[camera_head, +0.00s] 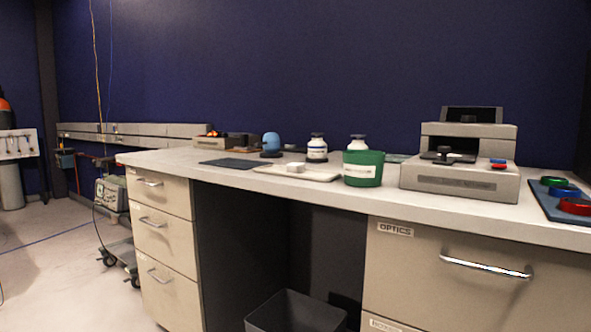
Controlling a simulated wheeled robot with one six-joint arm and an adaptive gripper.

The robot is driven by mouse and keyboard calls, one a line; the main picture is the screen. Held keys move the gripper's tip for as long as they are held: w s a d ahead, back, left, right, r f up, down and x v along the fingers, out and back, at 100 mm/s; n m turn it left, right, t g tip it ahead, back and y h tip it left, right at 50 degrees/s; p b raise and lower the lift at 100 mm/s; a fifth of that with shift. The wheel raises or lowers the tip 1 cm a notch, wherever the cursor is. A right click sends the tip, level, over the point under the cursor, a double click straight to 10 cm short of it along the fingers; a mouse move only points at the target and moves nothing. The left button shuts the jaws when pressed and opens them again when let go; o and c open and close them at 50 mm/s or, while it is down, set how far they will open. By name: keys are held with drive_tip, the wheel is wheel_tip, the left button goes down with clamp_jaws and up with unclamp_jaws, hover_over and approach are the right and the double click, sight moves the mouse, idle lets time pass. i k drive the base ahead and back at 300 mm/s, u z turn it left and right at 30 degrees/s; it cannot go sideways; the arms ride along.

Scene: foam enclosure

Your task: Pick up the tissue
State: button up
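I cannot make out a tissue for certain. A small white object (295,167) sits at the back of a pale flat tray (322,176) on the bench. It may be the tissue, but it is too small to tell. My gripper is not in view.
The bench top (225,174) holds a green tub (363,170), white bottles (317,150), a dark mat (231,163), a blue rounded object (270,142) and a grey instrument (459,180). Drawers (168,258) are below. A dark bin (295,312) stands under the bench. Floor at left is mostly clear.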

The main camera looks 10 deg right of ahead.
sight(297, 168)
drive_tip(key=z, duration=0.05)
drive_tip(key=k, duration=0.5)
drive_tip(key=z, duration=1.15)
drive_tip(key=i, duration=0.65)
drive_tip(key=u, duration=1.2)
